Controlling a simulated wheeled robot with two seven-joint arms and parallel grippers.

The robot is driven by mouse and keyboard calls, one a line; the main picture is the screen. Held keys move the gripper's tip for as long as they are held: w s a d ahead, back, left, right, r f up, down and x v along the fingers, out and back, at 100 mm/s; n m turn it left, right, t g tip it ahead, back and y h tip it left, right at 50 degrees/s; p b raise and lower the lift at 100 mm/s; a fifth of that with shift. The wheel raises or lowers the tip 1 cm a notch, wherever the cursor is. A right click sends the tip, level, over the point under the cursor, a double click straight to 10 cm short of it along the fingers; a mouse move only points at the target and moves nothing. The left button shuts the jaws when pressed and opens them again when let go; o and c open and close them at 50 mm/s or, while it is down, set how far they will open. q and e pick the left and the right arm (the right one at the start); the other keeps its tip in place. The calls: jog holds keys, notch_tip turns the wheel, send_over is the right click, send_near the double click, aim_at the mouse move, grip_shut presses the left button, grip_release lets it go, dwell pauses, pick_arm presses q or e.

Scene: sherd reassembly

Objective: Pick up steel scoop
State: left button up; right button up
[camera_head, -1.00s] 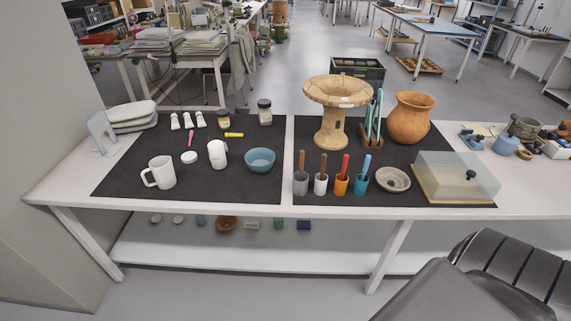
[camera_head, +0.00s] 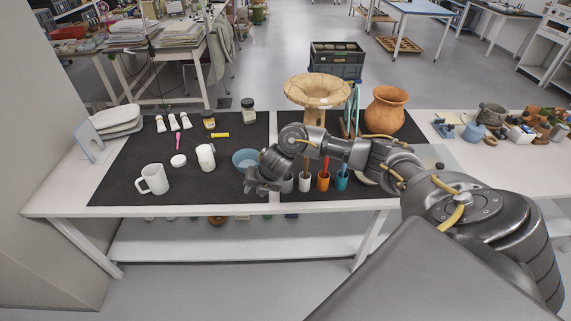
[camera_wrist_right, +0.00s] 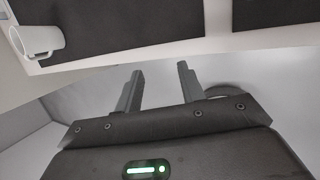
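I cannot make out a steel scoop for certain in either view. Several small cups stand in a row at the front of the right mat: a grey one (camera_head: 287,186), a white one (camera_head: 305,184), an orange one (camera_head: 323,182) and a teal one (camera_head: 341,181). Upright handles stick out of them, partly hidden behind my right arm. My right gripper (camera_head: 262,187) is in front of the blue bowl (camera_head: 243,158), left of the grey cup. In the right wrist view its two fingers (camera_wrist_right: 158,88) are apart with nothing between them. My left gripper is out of view.
A white mug (camera_head: 153,179), a white jar (camera_head: 205,157) and small tubes sit on the left mat (camera_head: 125,190). A wooden stand (camera_head: 317,90) and orange pot (camera_head: 386,108) stand behind my arm. Items on the low shelf show below the table edge.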

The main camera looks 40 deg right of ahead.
jog(key=s+d+r+n+h, duration=0.1)
jog(key=d+r+n+h, duration=0.25)
jog(key=d+r, duration=0.8)
jog(key=shift+g+y, duration=0.25)
jog(key=shift+g, duration=0.15)
jog(key=x, duration=0.3)
jog(key=d+x, duration=0.1)
jog(key=x, duration=0.7)
jog(key=shift+s+d+f, duration=0.2)
jog(key=shift+s+d, duration=0.05)
jog(key=shift+s, duration=0.05)
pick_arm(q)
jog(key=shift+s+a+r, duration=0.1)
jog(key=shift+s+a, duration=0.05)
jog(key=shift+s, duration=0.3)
pick_arm(e)
grip_shut()
